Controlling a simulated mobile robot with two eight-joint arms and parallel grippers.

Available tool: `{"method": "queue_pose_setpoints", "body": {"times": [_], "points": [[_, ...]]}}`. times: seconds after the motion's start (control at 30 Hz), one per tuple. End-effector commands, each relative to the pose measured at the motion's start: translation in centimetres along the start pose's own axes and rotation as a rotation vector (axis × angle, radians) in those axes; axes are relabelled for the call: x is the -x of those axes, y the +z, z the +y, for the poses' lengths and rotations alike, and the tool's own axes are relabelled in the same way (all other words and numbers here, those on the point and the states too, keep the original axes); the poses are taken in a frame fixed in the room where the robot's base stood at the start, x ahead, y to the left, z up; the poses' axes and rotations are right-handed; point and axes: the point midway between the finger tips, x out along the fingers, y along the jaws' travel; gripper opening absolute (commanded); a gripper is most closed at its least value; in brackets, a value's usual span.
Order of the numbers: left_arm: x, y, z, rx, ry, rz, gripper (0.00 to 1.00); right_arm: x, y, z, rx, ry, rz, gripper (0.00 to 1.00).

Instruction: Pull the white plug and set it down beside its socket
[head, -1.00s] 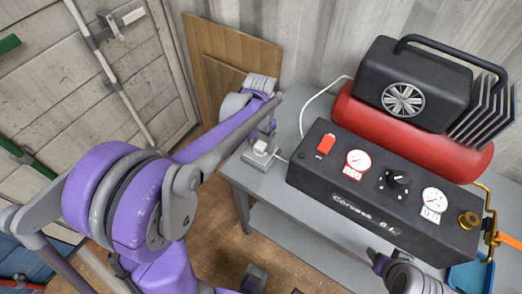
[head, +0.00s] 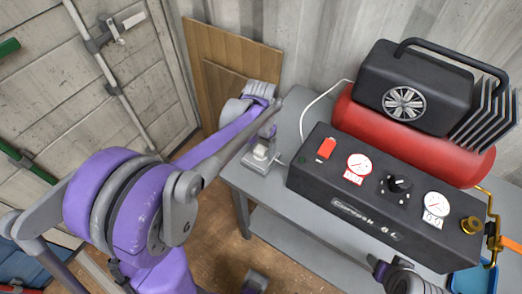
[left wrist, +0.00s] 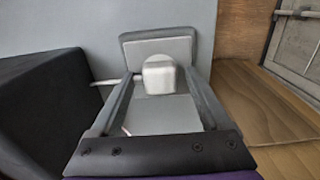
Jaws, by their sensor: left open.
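The white plug (left wrist: 160,72) sits on the grey socket (left wrist: 150,38), between my left gripper's two fingers in the left wrist view. In the head view the plug (head: 261,152) and the socket (head: 250,163) are at the left end of the grey table. My left gripper (left wrist: 162,80) is open, with one finger on each side of the plug. I cannot tell whether either finger touches it. My right gripper (head: 380,267) shows in part at the bottom right of the head view, away from the plug; its jaw opening is unclear.
A black control panel (head: 318,189) with gauges stands just right of the socket. Behind it is a red tank (head: 352,112) with a black motor housing (head: 425,85). A white cable (head: 312,100) curves behind the panel. Bare grey tabletop (head: 285,122) lies behind the socket.

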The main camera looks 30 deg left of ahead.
Motion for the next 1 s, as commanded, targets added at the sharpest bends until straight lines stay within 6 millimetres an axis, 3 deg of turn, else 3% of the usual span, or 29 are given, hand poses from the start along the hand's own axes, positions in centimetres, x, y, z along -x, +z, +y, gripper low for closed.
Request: {"method": "queue_pose_setpoints", "body": {"times": [0.37,0.8,1.0], "points": [[0.00,0.00,0.01,0.000,0.000,0.000,0.78,-0.05,0.04,0.00,0.000,0.000,0.000,0.60],[0.00,0.00,0.01,0.000,0.000,0.000,0.00,-0.05,0.04,0.00,0.000,0.000,0.000,0.60],[0.00,0.00,0.01,0.000,0.000,0.000,0.00,-0.05,0.04,0.00,0.000,0.000,0.000,0.60]]}}
